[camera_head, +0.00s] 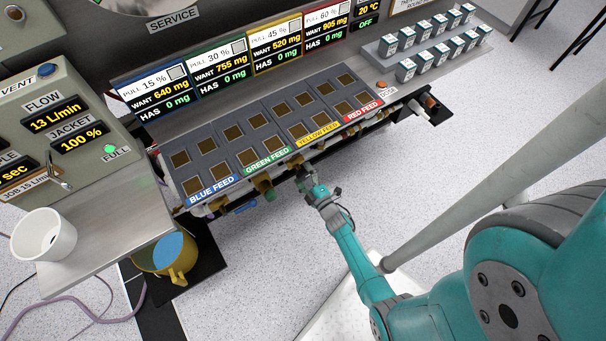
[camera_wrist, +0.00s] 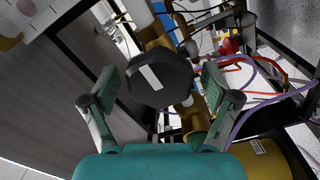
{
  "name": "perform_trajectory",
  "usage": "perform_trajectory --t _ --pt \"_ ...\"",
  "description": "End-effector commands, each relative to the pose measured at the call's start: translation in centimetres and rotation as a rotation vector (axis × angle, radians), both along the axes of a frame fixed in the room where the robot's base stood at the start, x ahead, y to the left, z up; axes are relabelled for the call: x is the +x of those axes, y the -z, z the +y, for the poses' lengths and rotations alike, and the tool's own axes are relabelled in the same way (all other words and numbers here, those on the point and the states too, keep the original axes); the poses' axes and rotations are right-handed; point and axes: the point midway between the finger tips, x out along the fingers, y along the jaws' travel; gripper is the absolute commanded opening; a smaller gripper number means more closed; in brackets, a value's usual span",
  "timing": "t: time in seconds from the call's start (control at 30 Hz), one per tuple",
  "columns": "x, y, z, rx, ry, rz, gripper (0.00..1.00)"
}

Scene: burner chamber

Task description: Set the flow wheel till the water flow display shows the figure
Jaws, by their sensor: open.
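The water flow display (camera_head: 56,116), under the FLOW label on the left panel, reads 13 L/min. A partly cut-off job label (camera_head: 32,186) below it appears to read 15 L/min. In the wrist view a dark, many-sided wheel (camera_wrist: 158,84) with a white bar mark sits on brass pipework, between my fingers. My gripper (camera_wrist: 160,90) is open, one finger on each side of the wheel; whether either touches it I cannot tell. In the head view my gripper (camera_head: 309,183) is at the bench's front edge, below the yellow feed, and the wheel is not clearly visible there.
Brass pipes and coloured hoses (camera_wrist: 262,85) crowd the right of the wrist view. A grey feed tray (camera_head: 232,150) lies above my gripper. A white cup (camera_head: 43,236) and a brass bucket (camera_head: 170,258) stand at the left. The floor (camera_head: 440,160) to the right is partly open.

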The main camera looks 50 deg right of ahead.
Motion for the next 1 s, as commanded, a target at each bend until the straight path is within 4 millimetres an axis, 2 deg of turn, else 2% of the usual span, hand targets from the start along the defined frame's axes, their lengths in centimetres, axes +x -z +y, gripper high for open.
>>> perform_trajectory --t 0.17,0.27,0.7,1.0 --pt "-0.3 0.1 0.1 0.001 0.002 0.001 0.87" --pt "-1.3 0.1 0.3 0.0 0.003 0.001 0.87" --pt "-9.2 0.1 2.6 0.001 0.004 0.003 0.87" --pt "-11.4 0.0 3.3 0.001 0.001 0.0 0.87"
